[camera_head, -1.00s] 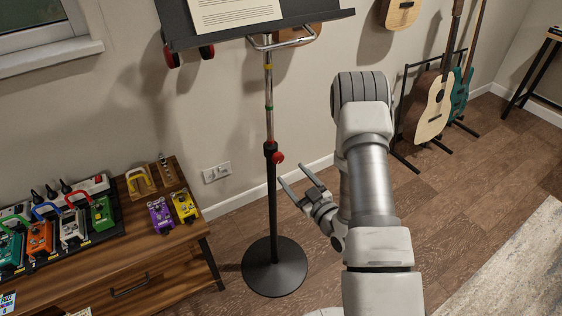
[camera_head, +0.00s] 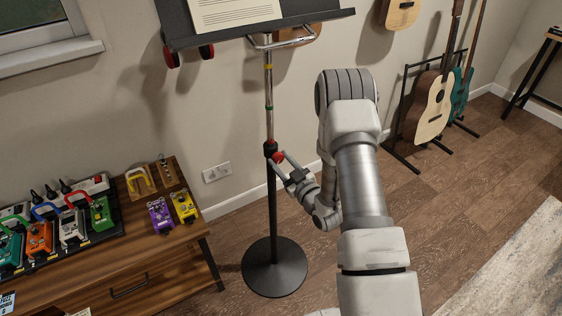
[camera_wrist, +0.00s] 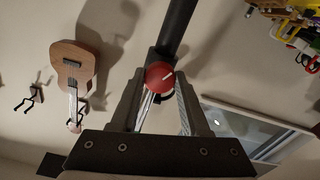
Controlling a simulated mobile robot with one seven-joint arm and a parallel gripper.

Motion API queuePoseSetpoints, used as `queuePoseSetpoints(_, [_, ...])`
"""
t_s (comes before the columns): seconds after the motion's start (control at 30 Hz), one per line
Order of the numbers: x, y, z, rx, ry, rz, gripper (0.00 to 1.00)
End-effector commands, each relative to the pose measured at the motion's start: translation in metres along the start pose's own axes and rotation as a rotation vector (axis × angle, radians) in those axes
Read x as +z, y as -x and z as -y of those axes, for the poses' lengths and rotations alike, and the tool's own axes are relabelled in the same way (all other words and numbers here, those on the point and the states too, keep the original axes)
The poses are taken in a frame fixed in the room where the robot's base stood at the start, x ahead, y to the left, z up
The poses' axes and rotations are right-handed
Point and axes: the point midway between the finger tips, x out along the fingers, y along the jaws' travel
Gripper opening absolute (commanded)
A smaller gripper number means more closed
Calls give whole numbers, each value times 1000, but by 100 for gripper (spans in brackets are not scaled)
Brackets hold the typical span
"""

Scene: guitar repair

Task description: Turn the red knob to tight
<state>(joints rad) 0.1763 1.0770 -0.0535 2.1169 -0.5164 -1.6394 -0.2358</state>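The red knob (camera_head: 277,158) sits on the collar of the black music stand (camera_head: 272,200). In the wrist view the knob (camera_wrist: 159,75) is a round red disc with a short white line slanting up to the right. My gripper (camera_head: 280,162) reaches the knob from the lower right. In the wrist view its two fingers stand apart, and the knob lies between the fingertips (camera_wrist: 160,77), near their far ends. I see no clear contact on either side. A gap shows between each finger and the knob, though the tips are dark.
A wooden cabinet (camera_head: 170,258) with effect pedals stands at the left. The stand's round base (camera_head: 274,267) is on the floor. Sheet music (camera_head: 235,12) rests on the desk above. Guitars stand at the back right. The floor right of my arm is open.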

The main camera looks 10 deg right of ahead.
Motion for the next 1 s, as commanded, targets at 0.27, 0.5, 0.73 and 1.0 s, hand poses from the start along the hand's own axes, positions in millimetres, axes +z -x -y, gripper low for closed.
queuePoseSetpoints(0.27, [0,0,0,-1,0,1,0])
queuePoseSetpoints(0.5, [1,0,0,0,-20,1,0])
queuePoseSetpoints(0.73, [2,0,0,0,-121,1,0])
queuePoseSetpoints(1.0, [3,1,0,2,-347,0,0])
